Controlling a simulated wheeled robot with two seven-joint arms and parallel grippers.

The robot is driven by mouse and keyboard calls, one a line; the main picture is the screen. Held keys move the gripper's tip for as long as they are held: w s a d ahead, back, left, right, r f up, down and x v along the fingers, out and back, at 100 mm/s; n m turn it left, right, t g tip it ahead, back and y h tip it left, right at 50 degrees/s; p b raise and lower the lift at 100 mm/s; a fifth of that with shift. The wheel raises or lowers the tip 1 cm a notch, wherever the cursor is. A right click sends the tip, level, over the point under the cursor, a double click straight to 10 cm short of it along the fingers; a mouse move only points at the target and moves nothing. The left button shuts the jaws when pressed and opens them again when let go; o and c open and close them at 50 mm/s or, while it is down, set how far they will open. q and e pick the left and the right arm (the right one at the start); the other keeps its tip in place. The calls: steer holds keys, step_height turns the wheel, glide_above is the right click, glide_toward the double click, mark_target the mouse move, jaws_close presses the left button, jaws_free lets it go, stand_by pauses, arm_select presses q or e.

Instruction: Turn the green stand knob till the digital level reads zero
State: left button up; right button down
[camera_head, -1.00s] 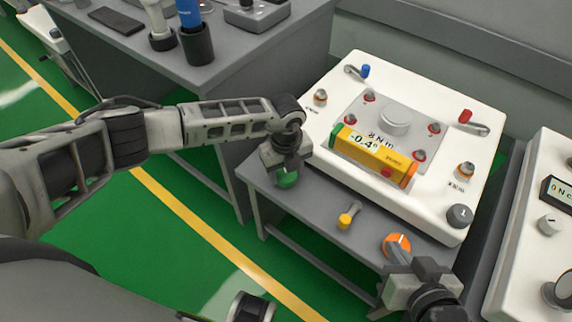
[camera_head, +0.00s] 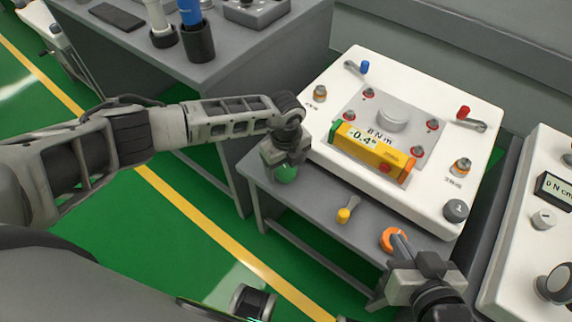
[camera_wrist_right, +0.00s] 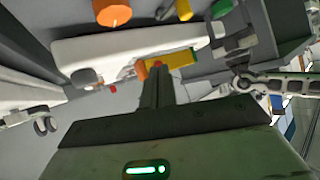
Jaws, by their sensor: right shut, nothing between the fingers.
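The yellow digital level (camera_head: 365,150) lies on the white stand plate (camera_head: 330,85) and reads -0.4°. It also shows in the right wrist view (camera_wrist_right: 180,59). The green knob (camera_head: 286,174) sits at the plate's near left side, partly hidden by my left gripper (camera_head: 284,163). That gripper is down at the knob; whether its fingers are closed on it is not clear. An orange knob (camera_head: 388,239) is at the near right. My right gripper (camera_head: 398,240) is shut and empty; its fingers overlap the orange knob in the head view but appear apart from it in the right wrist view.
A grey bench (camera_head: 260,50) with holders stands at the back left. Another white unit (camera_head: 525,250) with a display is at the right. Green floor is open at the left.

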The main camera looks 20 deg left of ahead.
arm_select(q)
step_height(320, 180, up, 9)
steer(key=p, duration=0.2)
step_height(320, 180, up, 7)
steer(key=p, duration=0.1)
glide_above(286, 168)
steer(key=shift+s, duration=0.1)
arm_select(e)
steer(key=shift+t, duration=0.4)
steer(key=r, duration=0.2)
steer(key=d+r, duration=0.1)
steer(key=r, duration=0.1)
steer(key=shift+r, duration=0.1)
steer(key=shift+a, duration=0.1)
